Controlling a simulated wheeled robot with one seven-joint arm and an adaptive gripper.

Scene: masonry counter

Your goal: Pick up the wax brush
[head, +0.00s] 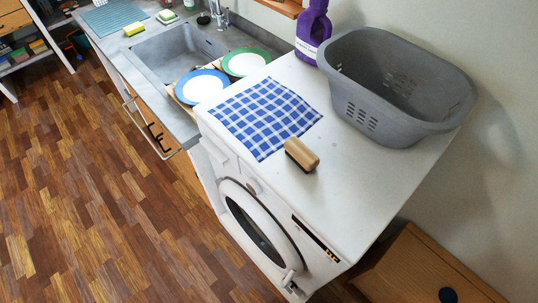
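The wax brush (302,154) has a light wooden block body and a dark bristle side. It lies on the white top of the washing machine (352,190), just right of the lower corner of a blue and white checked cloth (265,117). It stands clear of the laundry basket. My gripper does not show in the head view.
A grey laundry basket (440,120) and a purple bottle (313,30) stand at the back of the machine top. Plates, one blue-rimmed (203,86) and one green-rimmed (246,63), lie beside the sink (180,55). The machine top right of the brush is clear.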

